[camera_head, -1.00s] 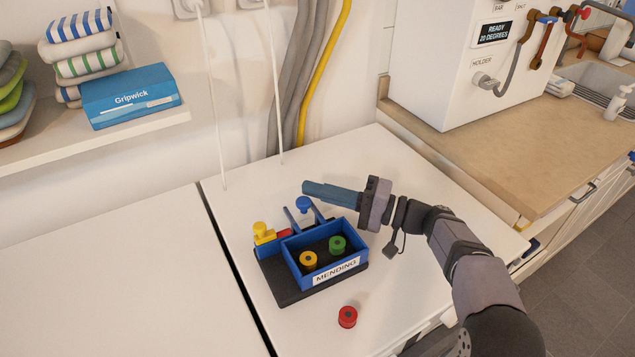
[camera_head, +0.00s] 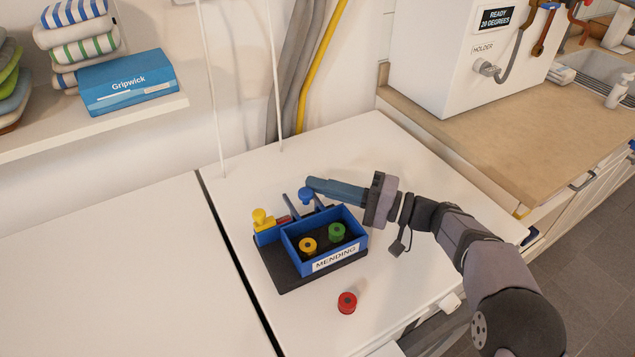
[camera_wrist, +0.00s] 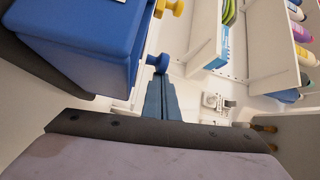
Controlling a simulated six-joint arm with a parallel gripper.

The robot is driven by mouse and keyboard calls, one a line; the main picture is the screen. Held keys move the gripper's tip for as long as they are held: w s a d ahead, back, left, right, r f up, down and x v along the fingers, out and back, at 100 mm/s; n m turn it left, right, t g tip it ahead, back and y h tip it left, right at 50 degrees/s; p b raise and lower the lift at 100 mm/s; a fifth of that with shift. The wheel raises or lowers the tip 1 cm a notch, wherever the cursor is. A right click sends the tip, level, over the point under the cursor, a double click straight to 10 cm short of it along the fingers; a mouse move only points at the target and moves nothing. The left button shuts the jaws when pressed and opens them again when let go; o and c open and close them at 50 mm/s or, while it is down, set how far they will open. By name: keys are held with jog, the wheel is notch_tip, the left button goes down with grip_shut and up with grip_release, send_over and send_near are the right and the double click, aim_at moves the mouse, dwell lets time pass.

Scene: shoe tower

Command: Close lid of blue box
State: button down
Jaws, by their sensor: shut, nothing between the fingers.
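The blue box (camera_head: 292,254), labelled MENDING, stands open on a dark base on the white top. A yellow spool (camera_head: 308,245) and a green spool (camera_head: 337,231) sit inside. A blue knob (camera_head: 305,196) stands behind the box beside thin dark bars; I cannot clearly make out a lid. My gripper (camera_head: 312,183) is shut and empty, its tip right by the blue knob; touching or not I cannot tell. In the wrist view the fingers (camera_wrist: 158,80) point at the blue knob (camera_wrist: 159,62), beside the blue box (camera_wrist: 80,45).
A yellow knob (camera_head: 260,217) stands at the box's left back. A red spool (camera_head: 347,302) lies in front of the box. A shelf with a Gripwick box (camera_head: 127,83) is at upper left. White cords hang behind. The white top at left is clear.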

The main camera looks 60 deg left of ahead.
jog(key=d+b, duration=0.2)
jog(key=d, duration=0.3)
jog(key=d+b, duration=0.2)
jog(key=d, duration=0.3)
jog(key=shift+s+d+f, duration=0.1)
jog(key=shift+s+d, duration=0.05)
jog(key=shift+s, duration=0.05)
jog(key=shift+d, duration=0.15)
jog(key=shift+a, duration=0.2)
jog(key=shift+w+a, duration=0.35)
jog(key=shift+a, duration=0.15)
jog(key=shift+w+a+r, duration=0.2)
jog(key=shift+w+a, duration=0.2)
jog(key=shift+a, duration=0.15)
jog(key=shift+w+a+r, duration=0.15)
jog(key=shift+w+a, duration=0.2)
jog(key=shift+a, duration=0.2)
jog(key=b+v, duration=0.2)
jog(key=v, duration=0.7)
jog(key=shift+w+d, duration=0.2)
jog(key=shift+d, duration=0.2)
